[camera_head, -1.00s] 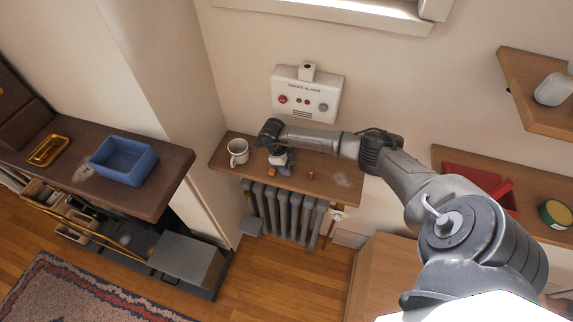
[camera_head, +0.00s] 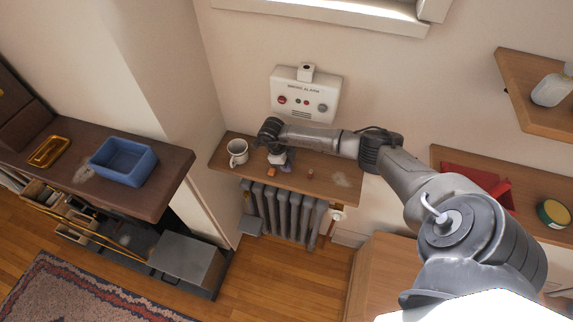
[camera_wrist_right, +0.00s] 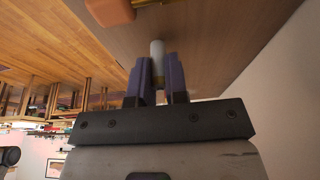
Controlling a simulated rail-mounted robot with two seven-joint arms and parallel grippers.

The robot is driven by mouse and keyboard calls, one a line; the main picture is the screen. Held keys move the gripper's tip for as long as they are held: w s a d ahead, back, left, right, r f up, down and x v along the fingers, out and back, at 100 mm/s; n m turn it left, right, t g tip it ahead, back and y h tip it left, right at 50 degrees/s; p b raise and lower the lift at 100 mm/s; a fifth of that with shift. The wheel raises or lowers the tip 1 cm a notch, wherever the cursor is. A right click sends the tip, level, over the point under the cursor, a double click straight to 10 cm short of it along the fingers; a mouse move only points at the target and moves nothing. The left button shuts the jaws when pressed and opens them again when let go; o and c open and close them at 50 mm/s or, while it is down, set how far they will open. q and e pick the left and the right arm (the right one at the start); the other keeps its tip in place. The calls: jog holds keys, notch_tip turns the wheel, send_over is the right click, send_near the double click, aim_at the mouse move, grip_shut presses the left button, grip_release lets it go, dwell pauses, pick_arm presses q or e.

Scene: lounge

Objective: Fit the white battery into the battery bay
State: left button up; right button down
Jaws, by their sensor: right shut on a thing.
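A white battery (camera_wrist_right: 157,52), a short pale cylinder, stands up between the purple fingers of my right gripper (camera_wrist_right: 158,82) in the right wrist view. The fingers are shut on it. In the head view my right gripper (camera_head: 286,166) points down over the wooden shelf (camera_head: 318,178), below the alarm, and the battery cannot be made out there. The white smoke alarm (camera_head: 306,97) is on the wall above the shelf, with a small box on its top edge. I cannot tell which part of it is the battery bay. My left gripper is not in view.
A white mug (camera_head: 237,152) stands left of my right gripper. A small orange block (camera_head: 271,172) and a small reddish piece (camera_head: 310,173) are on the shelf close by. A grey radiator (camera_head: 285,212) is below. A blue bin (camera_head: 123,162) stands on the dark cabinet at left.

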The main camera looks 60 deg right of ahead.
jog(key=shift+r+p, duration=0.45)
jog(key=shift+r, duration=0.3)
jog(key=shift+r+p, duration=1)
jog(key=shift+r, duration=0.4)
